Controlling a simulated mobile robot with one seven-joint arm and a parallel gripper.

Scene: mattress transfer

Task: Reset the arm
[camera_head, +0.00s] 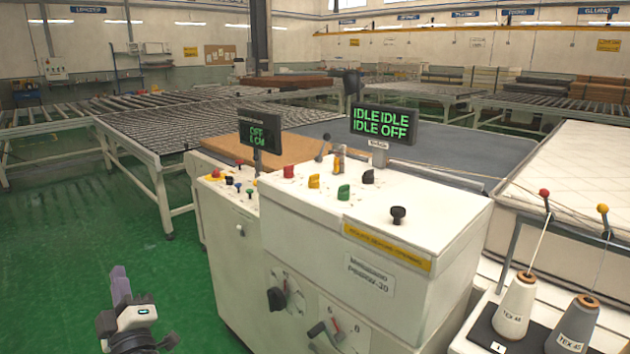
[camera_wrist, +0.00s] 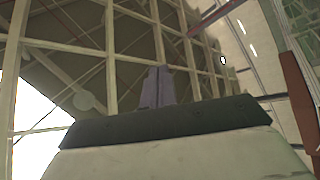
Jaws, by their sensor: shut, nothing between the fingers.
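My gripper (camera_head: 119,272) is at the lower left in the head view, raised over the green floor and pointing up. Its fingers are together with nothing between them, and it stands apart from the white control cabinet (camera_head: 345,240). In the wrist view my gripper (camera_wrist: 157,72) shows its fingers side by side at the centre, against the ceiling beams and windows. Most of my arm is outside the head view.
The cabinet carries buttons, a lever and a display (camera_head: 384,124) reading IDLE and OFF. Thread cones (camera_head: 515,305) stand at the lower right. A white mattress (camera_head: 575,165) lies at the right. Roller conveyors (camera_head: 190,125) fill the back. Green floor (camera_head: 70,220) at the left is clear.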

